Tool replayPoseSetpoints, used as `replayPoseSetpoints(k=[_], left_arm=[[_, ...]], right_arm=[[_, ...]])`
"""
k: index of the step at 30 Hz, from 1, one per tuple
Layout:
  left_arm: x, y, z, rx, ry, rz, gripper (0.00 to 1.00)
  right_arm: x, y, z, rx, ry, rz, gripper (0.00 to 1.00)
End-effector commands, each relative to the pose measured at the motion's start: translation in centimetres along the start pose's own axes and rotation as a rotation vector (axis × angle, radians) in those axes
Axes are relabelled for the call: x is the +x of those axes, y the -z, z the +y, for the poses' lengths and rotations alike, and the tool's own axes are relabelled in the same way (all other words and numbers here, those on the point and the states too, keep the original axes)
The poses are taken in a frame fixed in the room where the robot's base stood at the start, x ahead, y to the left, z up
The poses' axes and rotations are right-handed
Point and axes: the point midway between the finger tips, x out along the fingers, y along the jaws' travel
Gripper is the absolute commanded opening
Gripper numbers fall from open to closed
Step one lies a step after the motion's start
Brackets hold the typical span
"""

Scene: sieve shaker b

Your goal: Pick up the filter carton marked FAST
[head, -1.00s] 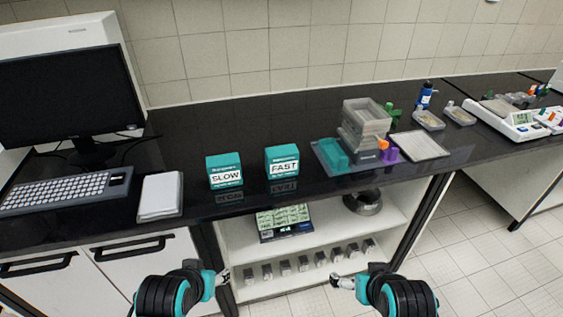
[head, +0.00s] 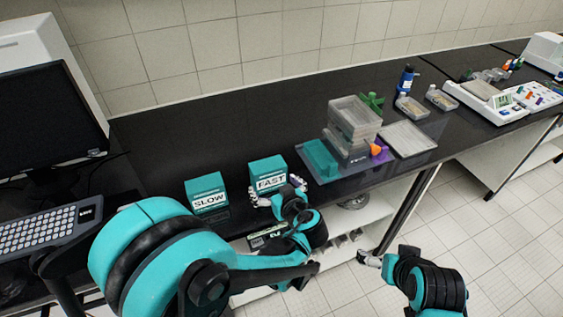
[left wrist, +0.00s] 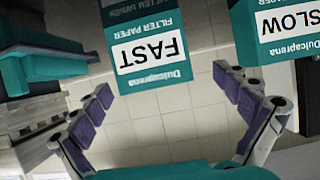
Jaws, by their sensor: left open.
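The teal filter carton marked FAST (head: 267,173) stands upright on the black bench, right of the teal carton marked SLOW (head: 206,192). My left gripper (head: 278,192) is at the front of the FAST carton, its fingers open. In the left wrist view the FAST carton (left wrist: 150,50) appears upside down, ahead of and between the two spread fingers (left wrist: 165,95), with nothing held. The SLOW carton (left wrist: 285,28) shows at the upper right there, outside the fingers. My right gripper (head: 368,259) hangs low in front of the bench, away from the cartons; its finger opening is too small to tell.
A tray (head: 372,169) right of the FAST carton holds a teal block (head: 320,158) and stacked grey sieves (head: 352,122). A monitor (head: 45,110) and keyboard (head: 45,228) are at the left. Bare bench (head: 220,130) lies behind the cartons.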

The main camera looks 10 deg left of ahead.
Motion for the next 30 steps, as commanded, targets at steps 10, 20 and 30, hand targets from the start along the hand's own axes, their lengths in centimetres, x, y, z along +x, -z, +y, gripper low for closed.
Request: replayPoseSetpoints(k=[10, 20, 30], left_arm=[[2.8, 0.2, 0.6, -0.027, 0.002, 0.033, 1.0], [7.3, 1.3, 0.8, -0.026, 0.001, 0.032, 1.0], [7.7, 1.5, 0.8, -0.025, -0.001, 0.032, 0.92]], right_arm=[[0.6, -0.5, 0.0, 0.0, 0.0, 0.0, 1.0], [1.9, -1.4, 0.0, 0.0, 0.0, 0.0, 1.0], [1.9, -1.4, 0.0, 0.0, 0.0, 0.0, 1.0]])
